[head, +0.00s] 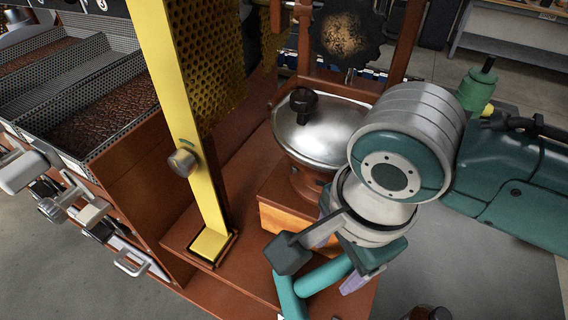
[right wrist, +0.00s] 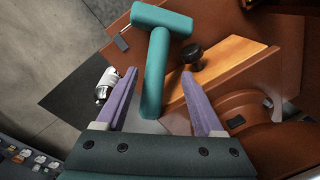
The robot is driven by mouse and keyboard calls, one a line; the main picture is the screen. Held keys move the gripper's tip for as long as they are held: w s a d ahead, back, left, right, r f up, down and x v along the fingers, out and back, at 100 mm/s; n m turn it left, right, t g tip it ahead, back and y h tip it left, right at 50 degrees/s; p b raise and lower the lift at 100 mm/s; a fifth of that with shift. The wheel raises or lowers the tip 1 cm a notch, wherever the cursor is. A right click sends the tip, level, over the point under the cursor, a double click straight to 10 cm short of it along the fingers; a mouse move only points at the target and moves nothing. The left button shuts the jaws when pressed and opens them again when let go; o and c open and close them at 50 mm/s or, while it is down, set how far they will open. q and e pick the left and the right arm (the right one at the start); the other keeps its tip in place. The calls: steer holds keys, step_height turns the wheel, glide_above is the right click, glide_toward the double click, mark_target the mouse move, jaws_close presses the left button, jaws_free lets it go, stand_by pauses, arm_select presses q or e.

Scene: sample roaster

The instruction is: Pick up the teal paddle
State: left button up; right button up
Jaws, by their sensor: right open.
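The teal paddle (head: 291,297) shows in the head view at the bottom centre, below my right gripper, as a smooth rounded teal piece partly hidden by the gripper. In the right wrist view the paddle (right wrist: 155,72) has a T shape, with a crossbar at the top and a stem running down between my fingers. My right gripper (head: 338,262) is open, with its purple fingers (right wrist: 159,80) on either side of the stem. A gap shows on both sides of the stem. My left gripper is not in view.
A yellow upright post (head: 190,120) with a metal knob stands left of my right arm. A domed metal lid (head: 318,130) with a black knob sits behind the gripper. A wooden block (right wrist: 230,65) lies beside the paddle. Trays of brown beans (head: 105,105) are at left.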

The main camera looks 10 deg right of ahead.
step_height(320, 180, down, 2)
steer(key=shift+w+f, duration=0.1)
jaws_close()
stand_by(0.5)
